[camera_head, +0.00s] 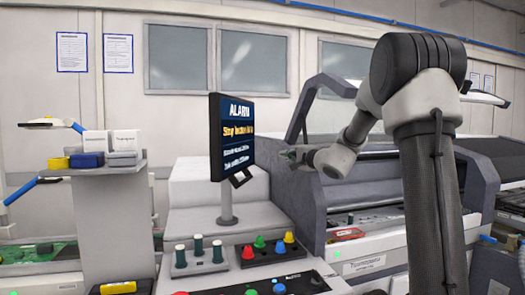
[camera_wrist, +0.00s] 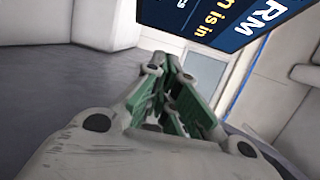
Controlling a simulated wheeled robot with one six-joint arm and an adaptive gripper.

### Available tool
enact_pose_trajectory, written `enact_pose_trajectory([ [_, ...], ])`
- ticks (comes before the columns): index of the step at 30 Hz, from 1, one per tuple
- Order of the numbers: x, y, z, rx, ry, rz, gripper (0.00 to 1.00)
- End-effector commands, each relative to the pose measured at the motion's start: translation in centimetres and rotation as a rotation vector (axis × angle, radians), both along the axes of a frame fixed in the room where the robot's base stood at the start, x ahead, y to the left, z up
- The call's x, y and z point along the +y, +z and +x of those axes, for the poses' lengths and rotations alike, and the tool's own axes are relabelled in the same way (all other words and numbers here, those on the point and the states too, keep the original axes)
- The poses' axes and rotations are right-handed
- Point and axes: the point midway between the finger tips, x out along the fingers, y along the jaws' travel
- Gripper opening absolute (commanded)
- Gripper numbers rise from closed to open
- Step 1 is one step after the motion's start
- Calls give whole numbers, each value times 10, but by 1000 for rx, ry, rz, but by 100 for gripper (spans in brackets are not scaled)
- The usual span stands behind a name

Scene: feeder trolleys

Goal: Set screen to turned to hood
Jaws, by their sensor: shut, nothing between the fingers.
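The screen (camera_head: 232,138) is a dark panel on a short grey post at the console, showing an ALARM heading and lines of text. The grey machine hood (camera_head: 330,195) stands right of the screen.
A console with coloured buttons (camera_head: 268,250) and dark green knobs lies below the screen. A grey stand (camera_head: 112,215) with small boxes is at the left. The machine and its hood edge lie close to my arm on the right.

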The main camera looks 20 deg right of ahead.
Motion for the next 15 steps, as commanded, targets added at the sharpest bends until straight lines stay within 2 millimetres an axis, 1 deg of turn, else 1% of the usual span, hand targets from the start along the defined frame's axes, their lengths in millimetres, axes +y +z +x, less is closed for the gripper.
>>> enact_pose_trajectory([
  [5,2,2,16,-6,-8,4,0],
  [8,6,1,32,-5,-6,4,0],
  [15,18,1,84,-5,-5,4,0],
])
